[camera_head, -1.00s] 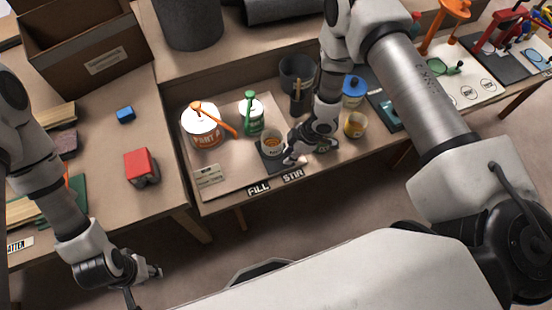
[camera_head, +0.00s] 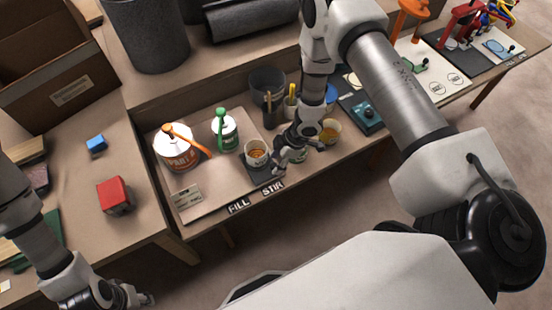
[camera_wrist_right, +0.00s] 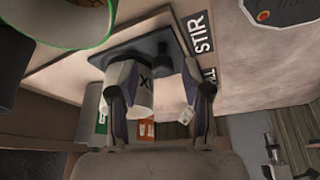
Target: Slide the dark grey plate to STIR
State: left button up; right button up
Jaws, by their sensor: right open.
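The dark grey plate (camera_head: 261,174) lies on the bench behind the FILL (camera_head: 239,206) and STIR (camera_head: 273,187) labels, nearer FILL. A cup with amber contents (camera_head: 256,155) stands on it. My right gripper (camera_head: 281,168) is open at the plate's right side. In the right wrist view, the plate (camera_wrist_right: 133,48) and its dark knob (camera_wrist_right: 166,66) lie just beyond the open fingers (camera_wrist_right: 158,100). The pale cup marked X (camera_wrist_right: 143,92) shows between them; contact is unclear. The STIR label (camera_wrist_right: 201,37) is in that view. My left gripper (camera_head: 128,298) is at the bottom edge, partly cut off.
Another amber cup (camera_head: 330,131) stands right of my gripper. A dark pot (camera_head: 267,86) and a tool holder (camera_head: 272,112) stand behind.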

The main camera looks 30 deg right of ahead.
jog(key=v, duration=1.1)
jog(key=shift+d, duration=0.1)
jog(key=s+a+f+m+g, duration=0.2)
jog(key=s+a+f+m, duration=0.1)
jog(key=s, duration=0.6)
jog(key=s+a+f+m+g, duration=0.1)
jog(key=s+a+f+m, duration=0.25)
jog(key=s, duration=0.55)
jog(key=d+m+h, duration=0.1)
jog(key=m, duration=0.1)
jog(key=s+d+m+t+h, duration=0.1)
jog(key=d+m, duration=0.1)
jog(key=m, duration=0.1)
jog(key=s+d+m+h, duration=0.1)
jog(key=d+m+h, duration=0.1)
jog(key=shift+r+m, duration=0.15)
jog(key=shift+m, duration=0.2)
